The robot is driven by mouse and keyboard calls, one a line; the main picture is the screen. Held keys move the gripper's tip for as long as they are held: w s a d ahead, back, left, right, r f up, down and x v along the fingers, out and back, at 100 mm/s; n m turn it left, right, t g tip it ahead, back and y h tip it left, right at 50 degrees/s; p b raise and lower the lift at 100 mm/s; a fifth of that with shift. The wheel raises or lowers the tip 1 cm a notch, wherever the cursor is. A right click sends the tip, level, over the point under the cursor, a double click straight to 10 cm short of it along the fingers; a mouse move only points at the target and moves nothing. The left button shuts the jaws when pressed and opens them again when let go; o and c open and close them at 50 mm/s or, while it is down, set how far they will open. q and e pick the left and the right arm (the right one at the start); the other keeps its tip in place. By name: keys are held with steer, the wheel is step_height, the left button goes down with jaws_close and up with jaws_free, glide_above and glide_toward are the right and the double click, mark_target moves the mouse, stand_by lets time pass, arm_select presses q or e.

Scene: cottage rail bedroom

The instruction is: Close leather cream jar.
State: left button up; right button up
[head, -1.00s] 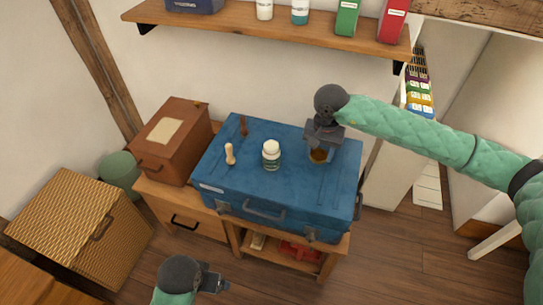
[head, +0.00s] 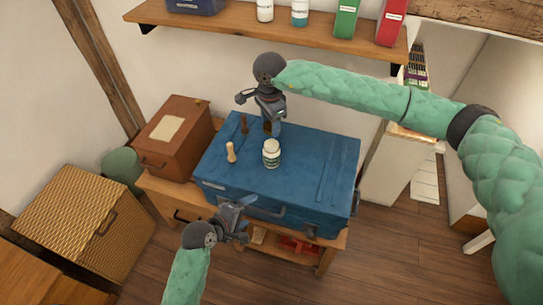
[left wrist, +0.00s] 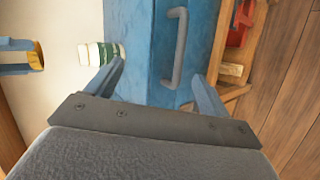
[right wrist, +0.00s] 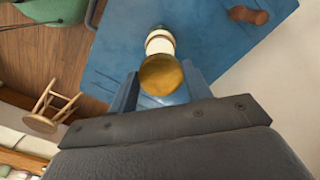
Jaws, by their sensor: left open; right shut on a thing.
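The leather cream jar (head: 271,154), white-topped with a green label, stands upright on the blue suitcase (head: 320,165). It also shows in the left wrist view (left wrist: 97,54) and, partly hidden, in the right wrist view (right wrist: 160,42). My right gripper (head: 268,122) is shut on a round gold lid (right wrist: 161,76), behind the jar in the head view and apart from it. The lid is mostly hidden by the fingers there. My left gripper (head: 241,221) is open and empty, in front of the suitcase's front edge and handle, below the jar in the picture.
A brown wooden box (head: 173,135) is further left. A shelf (head: 270,33) with bottles hangs above. The suitcase's right half is clear.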

arm_select(q)
steer(key=w+d+r+n+t, duration=0.1)
steer(key=w+n+t, duration=0.1)
steer(key=w+n, duration=0.2)
steer(key=w+d+n+t+h, duration=0.1)
steer(key=w+n+t, duration=0.1)
steer(key=w+n, duration=0.2)
steer(key=w+d+r+n+t, duration=0.1)
steer(key=w+n, duration=0.3)
steer(key=n, duration=0.5)
steer(key=shift+d+r+t, duration=0.3)
steer(key=shift+t, duration=0.5)
steer(key=shift+w+a+n+t, duration=0.1)
steer(key=shift+w+n+t, duration=0.15)
steer(key=shift+n, duration=0.5)
steer(key=shift+w+a+n+t, duration=0.15)
steer(key=shift+w+n, duration=0.15)
steer(key=shift+n, duration=0.45)
steer(key=shift+d, duration=0.1)
steer(key=x, duration=1.2)
steer(key=c, duration=1.5)
arm_select(e)
glide_above(270, 145)
steer(key=shift+f, duration=2.45)
